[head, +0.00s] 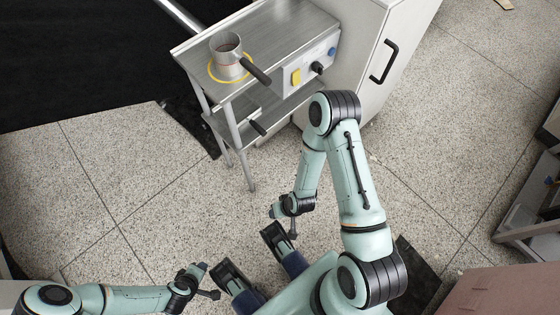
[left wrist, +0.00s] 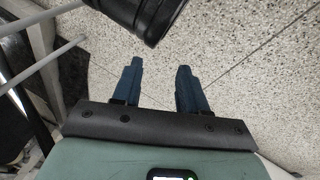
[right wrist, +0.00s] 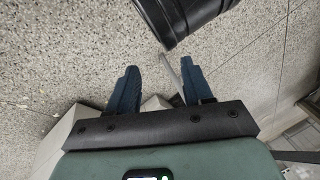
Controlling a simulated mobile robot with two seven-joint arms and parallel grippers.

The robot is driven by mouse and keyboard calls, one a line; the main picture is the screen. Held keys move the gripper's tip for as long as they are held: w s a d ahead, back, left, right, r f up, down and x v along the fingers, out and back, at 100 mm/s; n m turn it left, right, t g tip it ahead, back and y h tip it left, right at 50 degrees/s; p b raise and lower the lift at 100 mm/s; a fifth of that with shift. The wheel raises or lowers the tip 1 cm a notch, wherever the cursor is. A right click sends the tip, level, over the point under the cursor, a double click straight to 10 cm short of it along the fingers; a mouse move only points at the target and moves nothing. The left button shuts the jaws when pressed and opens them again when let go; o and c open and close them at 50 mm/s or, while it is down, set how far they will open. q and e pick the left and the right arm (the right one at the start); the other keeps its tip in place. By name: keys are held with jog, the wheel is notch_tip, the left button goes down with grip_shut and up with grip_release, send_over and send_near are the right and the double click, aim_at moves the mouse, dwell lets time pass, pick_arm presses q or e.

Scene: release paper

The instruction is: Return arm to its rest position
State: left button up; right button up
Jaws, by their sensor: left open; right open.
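My right arm is folded in the middle of the head view, with its elbow near the bench. My right gripper (head: 285,250) hangs low in front of my body, above the floor. In the right wrist view the right gripper (right wrist: 160,68) has its two blue fingers apart with nothing between them. My left arm comes in at the lower left, and my left gripper (head: 238,282) sits near the bottom centre. In the left wrist view the left gripper (left wrist: 158,68) also has its fingers apart and empty. Neither gripper touches anything.
A metal bench (head: 275,38) stands ahead, with a grey pot (head: 226,58) on a yellow-ringed spot, its dark handle jutting right. A white cabinet (head: 375,50) adjoins it. A shelf unit (head: 530,215) is at right. Speckled floor (head: 130,180) is clear at left.

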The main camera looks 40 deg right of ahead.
pick_arm(q)
jog(key=shift+r, duration=0.1)
jog(key=s+d+r+g+p, duration=0.1)
jog(key=s+r+p, duration=0.2)
jog(key=r+p, duration=0.3)
jog(key=s+d+r+g+h+p, duration=0.1)
jog(key=s+d+r+p, duration=0.1)
jog(key=r+p, duration=0.5)
jog(key=s+d+r+g+p, duration=0.1)
jog(key=s+r+p, duration=0.2)
jog(key=r+p, duration=0.3)
jog(key=shift+s+d+r+m+g+p, duration=0.25)
jog(key=shift+s+r+m+g+p, duration=0.1)
jog(key=shift+s+r+m+g, duration=0.05)
pick_arm(e)
jog(key=s+a+r+g, duration=0.1)
jog(key=s+r, duration=0.2)
jog(key=r, duration=0.3)
jog(key=s+a+r+g+y, duration=0.1)
jog(key=s+a+r, duration=0.1)
jog(key=r, duration=0.5)
jog(key=s+a+r+g, duration=0.1)
jog(key=s+r, duration=0.2)
jog(key=r, duration=0.4)
jog(key=shift+s+a+n+g+y, duration=0.25)
jog(key=shift+s+n+g+y, duration=0.05)
jog(key=shift+s+n, duration=0.1)
